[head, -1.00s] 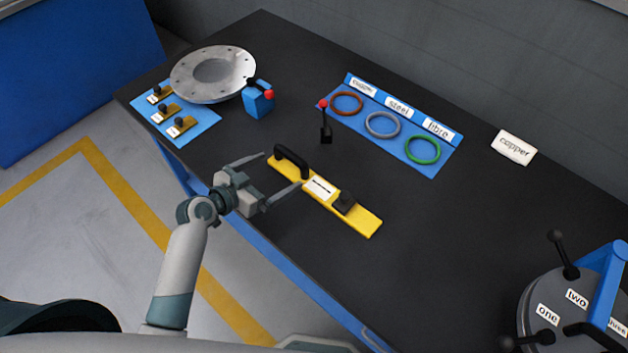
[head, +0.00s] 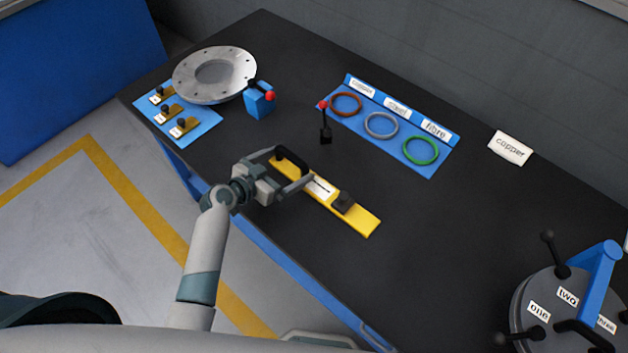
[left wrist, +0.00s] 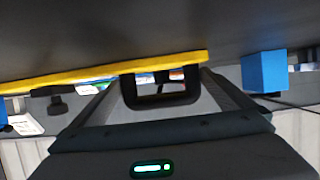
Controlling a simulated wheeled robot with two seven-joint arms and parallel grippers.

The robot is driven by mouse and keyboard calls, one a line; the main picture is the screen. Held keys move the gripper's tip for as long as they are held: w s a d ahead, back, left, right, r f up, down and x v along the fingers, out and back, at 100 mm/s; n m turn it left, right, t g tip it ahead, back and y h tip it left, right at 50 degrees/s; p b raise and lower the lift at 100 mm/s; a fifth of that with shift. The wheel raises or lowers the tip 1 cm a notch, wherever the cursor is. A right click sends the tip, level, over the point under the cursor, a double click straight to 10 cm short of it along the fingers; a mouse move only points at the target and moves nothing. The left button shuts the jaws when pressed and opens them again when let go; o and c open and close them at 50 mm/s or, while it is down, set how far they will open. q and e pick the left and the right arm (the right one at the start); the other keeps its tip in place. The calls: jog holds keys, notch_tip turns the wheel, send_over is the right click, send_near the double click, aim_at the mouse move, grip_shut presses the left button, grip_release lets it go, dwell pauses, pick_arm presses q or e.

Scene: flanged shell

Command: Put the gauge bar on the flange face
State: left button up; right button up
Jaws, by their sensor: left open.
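The yellow gauge bar (head: 360,220) lies on the dark bench, with a black arched handle (head: 293,158) at its far end and a black knob nearer its other end. My left gripper (head: 292,168) is open at the handle end. In the left wrist view the handle (left wrist: 162,92) shows between the two open fingers (left wrist: 165,100), under the yellow bar edge (left wrist: 110,72). I cannot tell whether the fingers touch it. The grey round flange (head: 185,82), with bolt holes and a central opening, lies at the far left of the bench. My right gripper is not in view.
A blue block with a red-knobbed lever (head: 258,103) stands beside the flange. A blue mat with several brass pieces (head: 205,128) lies before it. A tray of rings (head: 422,168), a small red-topped lever (head: 325,132), a copper card (head: 510,148) and a round lidded shell (head: 540,300) are also on the bench.

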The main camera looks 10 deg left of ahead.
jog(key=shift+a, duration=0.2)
pick_arm(q)
jog(key=c, duration=1.5)
jog(key=shift+r, duration=0.1)
jog(key=shift+c, duration=0.9)
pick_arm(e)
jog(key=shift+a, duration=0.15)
